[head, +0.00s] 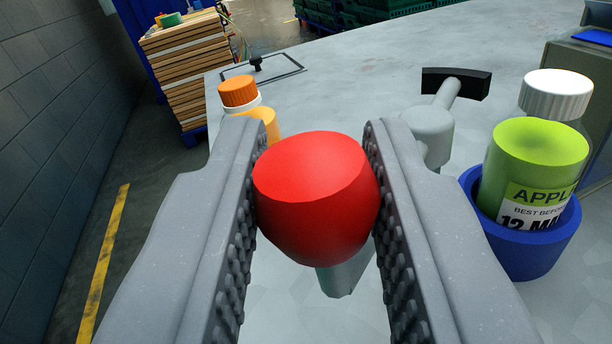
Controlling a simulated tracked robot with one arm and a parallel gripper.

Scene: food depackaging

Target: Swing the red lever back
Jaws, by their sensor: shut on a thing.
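The red lever's rounded red knob (316,195) is in the middle of the head view, between my gripper's two fingers. My gripper (315,180) is shut on the knob, with a ridged grey pad against each side. A short grey piece of the lever's shaft (345,276) shows below the knob. The rest of the lever and its pivot are hidden behind the knob and the fingers.
An orange-capped bottle (240,95) stands behind the left finger. A grey post with a black-ended handle (434,125) stands behind the right finger. At right, a blue cup (528,250) holds a green apple-labelled container (535,170), beside a white-capped bottle (556,93).

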